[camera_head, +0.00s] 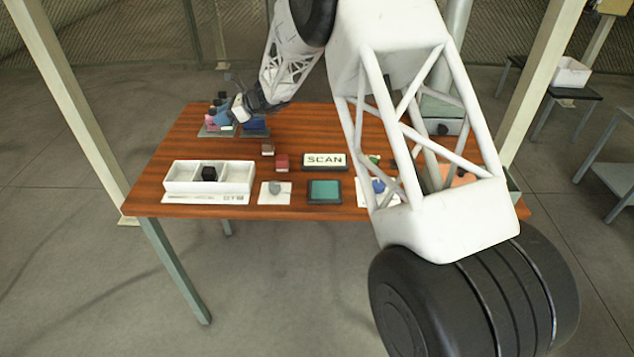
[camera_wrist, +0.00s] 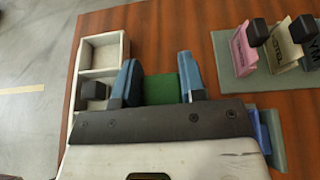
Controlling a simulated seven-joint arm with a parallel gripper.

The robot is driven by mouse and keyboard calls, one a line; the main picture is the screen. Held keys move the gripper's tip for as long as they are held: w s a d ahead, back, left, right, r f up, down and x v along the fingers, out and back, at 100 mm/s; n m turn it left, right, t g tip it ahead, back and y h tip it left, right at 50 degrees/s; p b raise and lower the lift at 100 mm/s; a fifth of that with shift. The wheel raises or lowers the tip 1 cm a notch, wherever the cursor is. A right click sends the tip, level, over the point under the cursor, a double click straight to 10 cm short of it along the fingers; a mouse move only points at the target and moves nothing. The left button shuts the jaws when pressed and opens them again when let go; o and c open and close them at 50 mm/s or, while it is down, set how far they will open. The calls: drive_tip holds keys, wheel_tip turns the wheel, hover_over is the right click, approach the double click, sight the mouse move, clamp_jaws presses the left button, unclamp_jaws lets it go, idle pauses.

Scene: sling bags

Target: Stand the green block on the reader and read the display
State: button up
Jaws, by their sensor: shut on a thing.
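My gripper (camera_wrist: 158,72) is shut on the green block (camera_wrist: 161,90), which shows between its two blue fingers in the wrist view. In the head view my gripper (camera_head: 250,106) is over the back left of the table, beside the bags; the green block cannot be made out there. I cannot tell how high it is held. A teal pad in a dark frame, which looks like the reader (camera_head: 324,191), lies at the table's front middle. Behind it the display (camera_head: 324,160) reads "SCAN".
A white three-compartment tray (camera_head: 181,186) holding a black block (camera_head: 209,173) stands front left. A white card with a grey lump (camera_head: 275,188) is left of the reader. Bags stand on a grey-green mat (camera_wrist: 232,70).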

drive_tip(key=s+d+f, duration=0.1)
drive_tip(key=s+d, duration=0.6)
drive_tip(key=d, duration=0.4)
drive_tip(key=s+d, duration=0.7)
drive_tip(key=d, duration=0.4)
drive_tip(key=s+d+f, duration=0.1)
drive_tip(key=s+d, duration=0.5)
drive_tip(key=s, duration=0.4)
drive_tip(key=s+d+f, duration=0.1)
drive_tip(key=s+d, duration=0.6)
drive_tip(key=s, duration=0.3)
drive_tip(key=shift+f, duration=0.1)
hover_over(321, 189)
drive_tip(key=shift+f, duration=0.75)
drive_tip(key=shift+s+f, duration=0.1)
drive_tip(key=shift+f, duration=1.65)
drive_tip(key=shift+f, duration=0.2)
